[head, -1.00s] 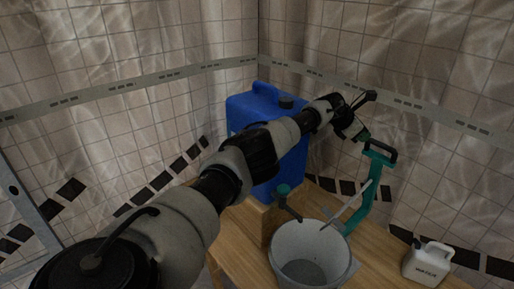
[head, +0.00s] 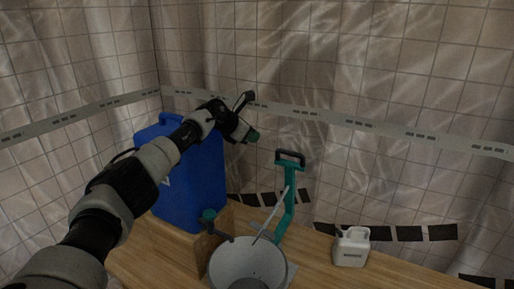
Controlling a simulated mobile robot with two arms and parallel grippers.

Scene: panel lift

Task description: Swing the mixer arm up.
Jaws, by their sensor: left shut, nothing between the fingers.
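The teal mixer arm (head: 290,200) stands steeply raised behind the pale bucket (head: 225,262), with a dark loop handle (head: 290,158) at its top. A thin grey rod (head: 271,214) slants down from the arm toward the bucket. My left gripper (head: 252,135) is shut and empty, up and to the left of the handle, with a visible gap between them. My right gripper is not in view.
A blue jerrycan (head: 190,185) stands behind my left arm. A small white canister (head: 351,247) stands right on the wooden table (head: 330,277). Tiled curtains are behind.

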